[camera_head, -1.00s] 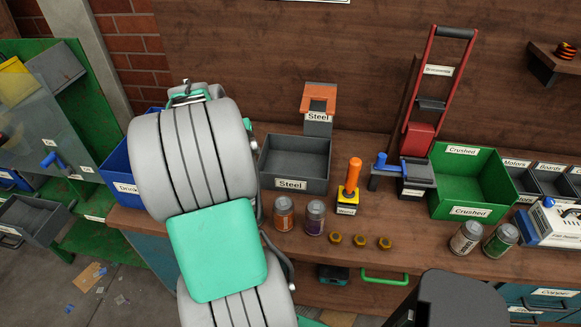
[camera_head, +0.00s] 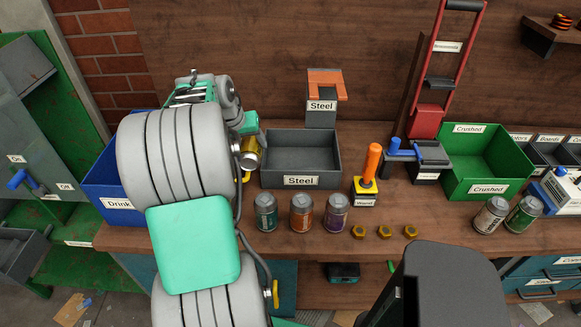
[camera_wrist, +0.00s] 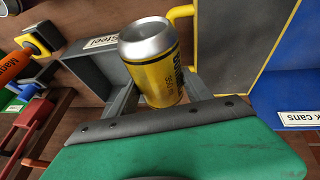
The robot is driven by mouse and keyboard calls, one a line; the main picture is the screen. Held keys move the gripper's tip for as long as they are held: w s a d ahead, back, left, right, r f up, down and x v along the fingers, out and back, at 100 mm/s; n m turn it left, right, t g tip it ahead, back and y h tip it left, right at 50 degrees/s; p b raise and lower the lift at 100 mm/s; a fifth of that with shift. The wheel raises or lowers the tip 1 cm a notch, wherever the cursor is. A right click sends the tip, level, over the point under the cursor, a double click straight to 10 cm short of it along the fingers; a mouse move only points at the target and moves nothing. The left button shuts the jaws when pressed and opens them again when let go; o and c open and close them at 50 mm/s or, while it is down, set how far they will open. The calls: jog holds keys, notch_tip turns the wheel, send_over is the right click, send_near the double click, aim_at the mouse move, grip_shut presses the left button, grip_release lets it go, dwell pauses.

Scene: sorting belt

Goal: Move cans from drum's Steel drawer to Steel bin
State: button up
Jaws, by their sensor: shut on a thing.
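My gripper (camera_head: 246,150) is shut on a yellow can (camera_head: 252,155) and holds it just left of the grey Steel bin (camera_head: 301,160) on the workbench. In the wrist view the yellow can (camera_wrist: 150,60) has a bare silver lid and sits between the fingers, with the Steel bin (camera_wrist: 98,62) beside it. The visible inside of the bin looks empty. A grey drawer (camera_head: 20,250) shows at the lower left edge; I cannot read its label or see all of its inside.
A green can (camera_head: 265,212), an orange can (camera_head: 302,213) and a purple can (camera_head: 337,213) stand in front of the bin. A blue Drink bin (camera_head: 115,190) is partly behind my arm. A grey Steel holder (camera_head: 321,110) stands behind; a green Crushed bin (camera_head: 487,187) is right.

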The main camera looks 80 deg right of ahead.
jog(key=s+d+f+p, duration=0.1)
jog(key=s+d+f, duration=0.1)
jog(key=d+f, duration=0.1)
jog(key=s+d+f+p, duration=0.1)
jog(key=s+d+f, duration=0.1)
jog(key=d+f, duration=0.1)
jog(key=s+d+f+p, duration=0.1)
jog(key=s+d+f, duration=0.1)
jog(key=d, duration=0.3)
jog(key=shift+d+f, duration=0.15)
jog(key=shift+f, duration=0.45)
notch_tip(320, 180, down, 3)
jog(key=shift+s+d+f+p, duration=0.1)
jog(key=shift+d+p, duration=0.05)
jog(key=shift+p, duration=0.7)
jog(key=shift+f+b, duration=0.55)
jog(key=shift+b, duration=0.15)
jog(key=shift+f, duration=0.15)
